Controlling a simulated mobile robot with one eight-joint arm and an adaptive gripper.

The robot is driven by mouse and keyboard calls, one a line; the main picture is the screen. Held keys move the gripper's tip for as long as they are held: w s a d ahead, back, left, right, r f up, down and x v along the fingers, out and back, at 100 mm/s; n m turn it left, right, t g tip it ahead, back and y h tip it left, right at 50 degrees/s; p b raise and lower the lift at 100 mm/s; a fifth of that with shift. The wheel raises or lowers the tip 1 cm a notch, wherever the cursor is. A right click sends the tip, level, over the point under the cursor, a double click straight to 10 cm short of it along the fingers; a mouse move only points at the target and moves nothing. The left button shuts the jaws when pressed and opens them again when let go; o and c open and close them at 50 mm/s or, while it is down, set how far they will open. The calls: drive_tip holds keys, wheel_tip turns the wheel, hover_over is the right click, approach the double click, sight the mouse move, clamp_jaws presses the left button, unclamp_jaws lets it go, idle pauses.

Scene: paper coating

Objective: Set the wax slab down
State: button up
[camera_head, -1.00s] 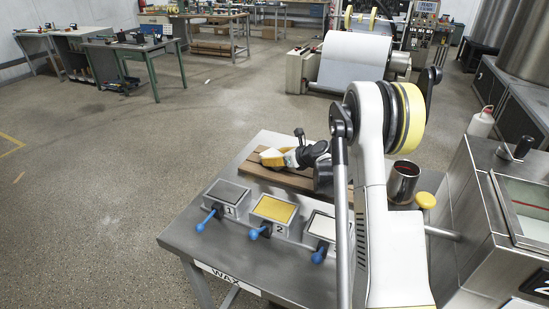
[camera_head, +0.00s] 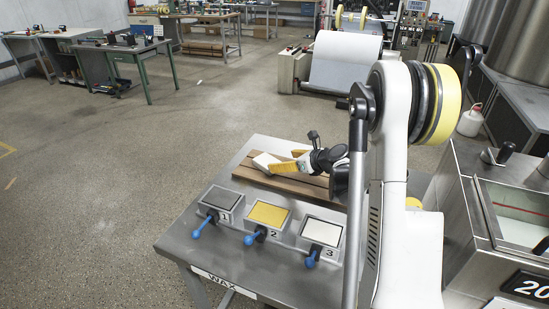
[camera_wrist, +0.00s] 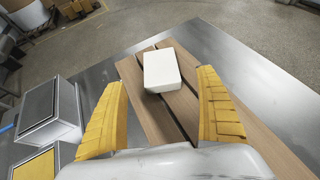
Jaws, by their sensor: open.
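The white wax slab (camera_head: 265,163) lies flat on the slatted wooden board (camera_head: 247,174) on the steel bench. In the wrist view the slab (camera_wrist: 162,70) rests across the slats of the board (camera_wrist: 150,113), near its far end. My gripper (camera_head: 284,162) is open, with its yellow fingers just right of the slab. In the wrist view my gripper (camera_wrist: 162,80) has its two fingers spread wide on either side, with clear gaps to the slab. Nothing is held.
Three numbered boxes with blue handles stand along the bench front: grey box 1 (camera_head: 221,199), yellow box 2 (camera_head: 268,213) and white box 3 (camera_head: 322,231). A steel tank (camera_head: 480,200) stands at the right. Bare steel lies left of the board.

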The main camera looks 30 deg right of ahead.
drive_tip(key=shift+v, duration=0.95)
drive_tip(key=w+a+r+m+t+h, duration=0.1)
drive_tip(key=a+r+m+t, duration=0.2)
drive_tip(key=r, duration=0.7)
drive_tip(key=w+a+r+m+t+h, duration=0.15)
drive_tip(key=r+m, duration=0.35)
drive_tip(key=r, duration=0.5)
drive_tip(key=s+a+r+m+t+h, duration=0.1)
drive_tip(key=s+r+m+h, duration=0.2)
drive_tip(key=r+m, duration=0.3)
drive_tip(key=s+r+m+t+h, duration=0.1)
drive_tip(key=s+r+m+h, duration=0.2)
drive_tip(key=m, duration=0.4)
drive_tip(key=s+a+f+m+g+y, duration=0.1)
drive_tip(key=s+a+f+m+g, duration=0.2)
drive_tip(key=s+a+f+m, duration=0.3)
drive_tip(key=s+a+f+m+g+y, duration=0.2)
drive_tip(key=s+a+f+m+g, duration=0.2)
drive_tip(key=s, duration=0.7)
drive_tip(key=s+a+f+m+g+y, duration=0.2)
drive_tip(key=s+a+f+m+g, duration=0.2)
drive_tip(key=s+a+f+m, duration=0.3)
drive_tip(key=shift+s+a+f+m, duration=0.45)
drive_tip(key=shift+s+a, duration=0.3)
drive_tip(key=shift+s, duration=0.25)
